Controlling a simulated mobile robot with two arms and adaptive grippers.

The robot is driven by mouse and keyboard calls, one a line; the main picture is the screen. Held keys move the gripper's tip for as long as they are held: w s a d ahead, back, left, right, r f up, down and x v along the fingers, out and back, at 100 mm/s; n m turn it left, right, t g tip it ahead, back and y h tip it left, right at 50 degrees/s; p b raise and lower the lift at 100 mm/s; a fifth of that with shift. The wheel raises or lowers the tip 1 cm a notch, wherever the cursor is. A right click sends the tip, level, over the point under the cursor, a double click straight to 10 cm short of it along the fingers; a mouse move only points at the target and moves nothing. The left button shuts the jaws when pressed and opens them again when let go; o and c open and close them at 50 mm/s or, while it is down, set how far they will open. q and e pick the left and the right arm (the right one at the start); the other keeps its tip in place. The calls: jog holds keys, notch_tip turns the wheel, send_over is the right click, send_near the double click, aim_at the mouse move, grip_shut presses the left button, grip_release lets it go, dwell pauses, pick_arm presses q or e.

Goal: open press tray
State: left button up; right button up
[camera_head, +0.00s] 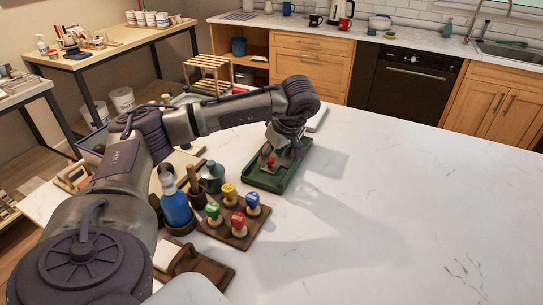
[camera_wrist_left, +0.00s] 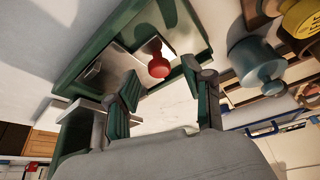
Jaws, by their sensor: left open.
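The press tray is a green, shallow, rectangular tray (camera_head: 262,182) on the white counter, below my left gripper in the head view. In the left wrist view, its green rim (camera_wrist_left: 92,62) surrounds a grey metal plate (camera_wrist_left: 118,62). A red round knob (camera_wrist_left: 157,66) stands up from that plate; it also shows small in the head view (camera_head: 271,161). My left gripper (camera_head: 277,150) reaches down over the tray. Its two fingers (camera_wrist_left: 160,80) are apart in the left wrist view, with the knob seen between their tips. Contact with the knob cannot be told. My right gripper is not in view.
A wooden rack (camera_head: 213,229) of colored-top stamps stands in front of the tray, beside a blue bottle (camera_head: 176,207) and a grey-blue jar (camera_head: 212,179). My left arm passes above the tools on the left. The counter right of the tray is clear.

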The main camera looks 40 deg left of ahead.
pick_arm(q)
jog(key=shift+a+f, duration=0.2)
jog(key=shift+f, duration=0.3)
grip_shut()
